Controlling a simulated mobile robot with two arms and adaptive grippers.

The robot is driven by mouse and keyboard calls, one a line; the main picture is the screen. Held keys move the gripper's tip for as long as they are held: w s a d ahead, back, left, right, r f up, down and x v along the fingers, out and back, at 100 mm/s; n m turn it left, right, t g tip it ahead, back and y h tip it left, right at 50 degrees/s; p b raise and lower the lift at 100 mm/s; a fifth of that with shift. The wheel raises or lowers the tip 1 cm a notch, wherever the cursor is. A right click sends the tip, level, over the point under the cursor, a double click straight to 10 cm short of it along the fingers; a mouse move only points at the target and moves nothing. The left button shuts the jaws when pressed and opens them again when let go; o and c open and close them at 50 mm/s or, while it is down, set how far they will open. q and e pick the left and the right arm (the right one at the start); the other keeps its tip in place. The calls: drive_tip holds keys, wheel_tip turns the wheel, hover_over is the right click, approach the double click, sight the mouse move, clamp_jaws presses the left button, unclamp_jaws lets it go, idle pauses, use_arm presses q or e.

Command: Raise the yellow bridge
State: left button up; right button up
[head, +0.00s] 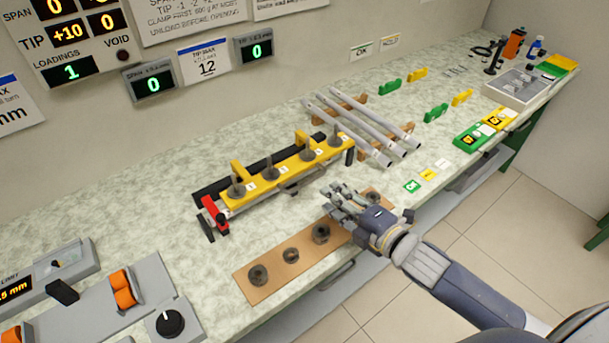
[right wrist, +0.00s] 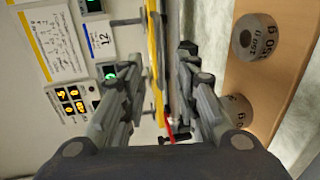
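The yellow bridge (head: 262,180) is a long bar with upright yellow brackets, lying over a dark rail on the bench. Several dark grey pegs with round bases stand along it, beside small numbered labels. A red clamp (head: 214,212) is at its left end. My right gripper (head: 338,200) is in front of the bridge's right half, above the bench and brown board, apart from the bridge. In the right wrist view, its fingers (right wrist: 160,70) are spread and empty, with the yellow bridge (right wrist: 157,50) showing beyond the gap. My left gripper is not in view.
A brown board (head: 275,285) with several ring weights lies along the front edge. Grey rods (head: 350,122) rest on wooden supports behind right. A box with orange parts (head: 124,290) and a black knob (head: 170,323) stand front left. Bench between board and bridge is clear.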

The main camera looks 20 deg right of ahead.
sight(309, 179)
drive_tip(key=x, duration=0.3)
drive_tip(key=shift+r, duration=0.15)
drive_tip(key=p+x, duration=0.1)
drive_tip(key=x, duration=0.6)
drive_tip(key=shift+c, duration=0.6)
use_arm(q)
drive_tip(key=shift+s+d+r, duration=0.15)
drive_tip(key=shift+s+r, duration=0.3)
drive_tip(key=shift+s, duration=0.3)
use_arm(e)
clamp_jaws()
